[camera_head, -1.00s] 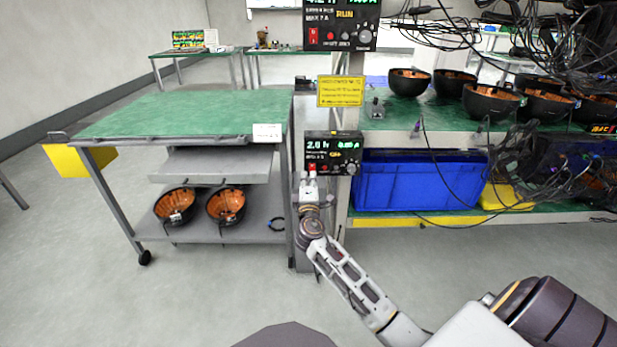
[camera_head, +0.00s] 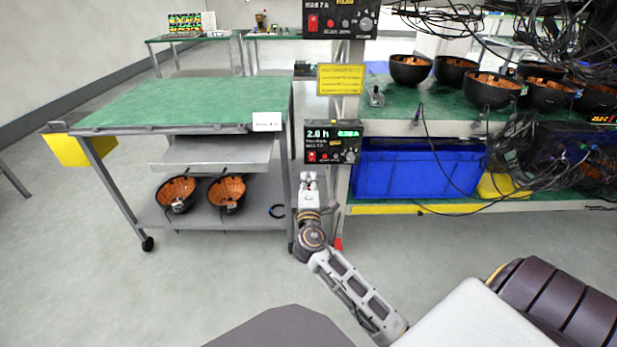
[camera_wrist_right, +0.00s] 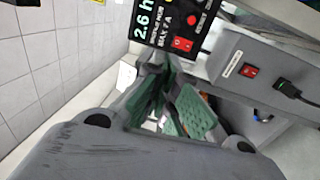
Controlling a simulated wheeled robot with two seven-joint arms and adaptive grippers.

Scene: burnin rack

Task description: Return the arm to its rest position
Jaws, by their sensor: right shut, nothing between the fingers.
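My right arm reaches up from the lower right in the head view. Its gripper (camera_head: 308,180) is just below the lower power supply (camera_head: 332,143), in front of the rack's post. In the right wrist view the gripper's green-padded fingers (camera_wrist_right: 172,105) are shut with nothing held. The power supply's display and red switch (camera_wrist_right: 182,43) show just beyond the fingers in that view. I cannot tell whether the fingers touch it. My left gripper is not in view.
A green-topped cart (camera_head: 185,103) stands at left with two orange-lined black bowls on its lower shelf (camera_head: 245,215). The rack at right holds several bowls, a blue bin (camera_head: 415,170) and hanging cables (camera_head: 520,140). A grey box with a red switch (camera_wrist_right: 262,70) is near the gripper. The floor in front is clear.

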